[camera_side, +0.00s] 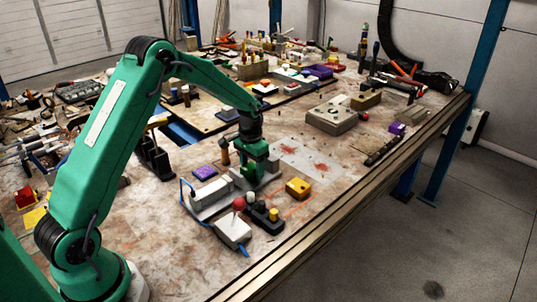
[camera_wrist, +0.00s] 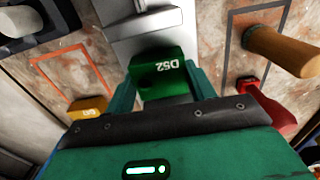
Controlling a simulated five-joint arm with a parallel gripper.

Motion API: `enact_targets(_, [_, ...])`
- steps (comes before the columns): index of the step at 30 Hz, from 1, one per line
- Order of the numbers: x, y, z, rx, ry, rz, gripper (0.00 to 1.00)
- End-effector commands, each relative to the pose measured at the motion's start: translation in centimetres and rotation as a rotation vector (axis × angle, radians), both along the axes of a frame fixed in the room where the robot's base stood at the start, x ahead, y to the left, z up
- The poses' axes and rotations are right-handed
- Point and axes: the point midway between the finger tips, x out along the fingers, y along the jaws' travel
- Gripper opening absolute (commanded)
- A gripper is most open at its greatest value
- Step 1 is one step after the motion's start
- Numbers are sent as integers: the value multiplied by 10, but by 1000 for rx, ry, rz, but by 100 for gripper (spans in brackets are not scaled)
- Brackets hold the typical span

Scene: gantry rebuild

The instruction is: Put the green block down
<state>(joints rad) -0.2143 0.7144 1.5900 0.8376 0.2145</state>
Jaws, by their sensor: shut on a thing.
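The green block (camera_wrist: 162,82), marked D52, sits between the two green fingers of my gripper (camera_wrist: 163,92) in the wrist view. My gripper is shut on it. A silver-grey metal fixture (camera_wrist: 150,30) lies just beyond the block in that view. In the side view my gripper (camera_side: 254,170) is low over the middle of the bench, at the grey fixture. There the block is hard to tell from the green fingers. I cannot tell whether the block touches the fixture or the bench.
A yellow block (camera_side: 298,188) lies to the right of my gripper, a purple block (camera_side: 205,172) to the left. A wooden-handled tool (camera_wrist: 285,50) is close on the right in the wrist view. An orange outline (camera_wrist: 72,72) marks bare bench.

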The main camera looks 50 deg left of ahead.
Motion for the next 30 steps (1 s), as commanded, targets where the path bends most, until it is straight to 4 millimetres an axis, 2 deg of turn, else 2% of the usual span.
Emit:
enact_targets(5, [0,0,-2,0,0,0,27])
enact_targets(6, [0,0,-3,0,1,0,58])
enact_targets(9, [0,0,-3,0,0,0,76])
enact_targets(22, [0,0,2,0,-2,0,76])
enact_targets(30, [1,0,27,1,-4,0,76])
